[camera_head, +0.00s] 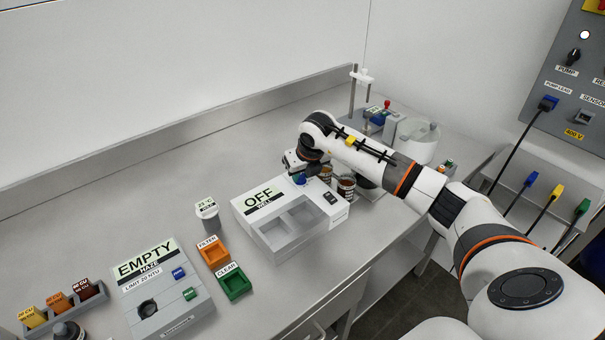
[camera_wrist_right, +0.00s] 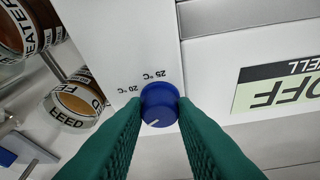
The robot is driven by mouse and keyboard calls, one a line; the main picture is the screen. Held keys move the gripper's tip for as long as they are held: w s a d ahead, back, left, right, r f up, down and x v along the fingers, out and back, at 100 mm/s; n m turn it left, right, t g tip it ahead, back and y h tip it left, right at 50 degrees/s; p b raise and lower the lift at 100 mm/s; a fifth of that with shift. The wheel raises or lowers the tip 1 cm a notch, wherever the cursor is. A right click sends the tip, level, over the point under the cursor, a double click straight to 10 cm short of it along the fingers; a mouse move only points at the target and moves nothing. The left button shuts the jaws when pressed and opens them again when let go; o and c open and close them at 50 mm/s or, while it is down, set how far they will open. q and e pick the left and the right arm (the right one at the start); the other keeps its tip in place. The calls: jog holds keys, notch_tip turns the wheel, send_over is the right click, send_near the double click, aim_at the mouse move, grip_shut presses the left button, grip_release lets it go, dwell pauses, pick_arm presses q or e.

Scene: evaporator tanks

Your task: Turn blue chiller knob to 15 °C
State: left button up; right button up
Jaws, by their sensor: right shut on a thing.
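The blue chiller knob (camera_wrist_right: 159,102) sits on the white chiller box (camera_head: 291,243), whose display reads OFF. In the right wrist view, the green fingers of my right gripper (camera_wrist_right: 160,118) are closed on either side of the knob. The knob's white pointer mark faces down and slightly left in that view. The 25 °C and 20 °C labels show above and left of the knob; no 15 °C label is visible. In the head view, my right gripper (camera_head: 298,176) is at the back edge of the chiller, with a bit of blue showing under it. My left gripper is not in view.
Jars labelled FEED (camera_wrist_right: 75,104) and HEATER (camera_wrist_right: 30,25) stand close beside the chiller. A haze meter (camera_head: 165,290) reading EMPTY and orange FILTER (camera_head: 213,252) and green CLEAR (camera_head: 234,283) trays lie to the left. The back left counter is bare.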

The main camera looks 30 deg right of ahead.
jog(key=shift+r+m, duration=0.1)
jog(key=shift+m, duration=0.3)
jog(key=o, duration=1)
jog(key=b+v, duration=0.2)
jog(key=v, duration=1)
jog(key=shift+b, duration=0.35)
jog(key=shift+a, duration=0.1)
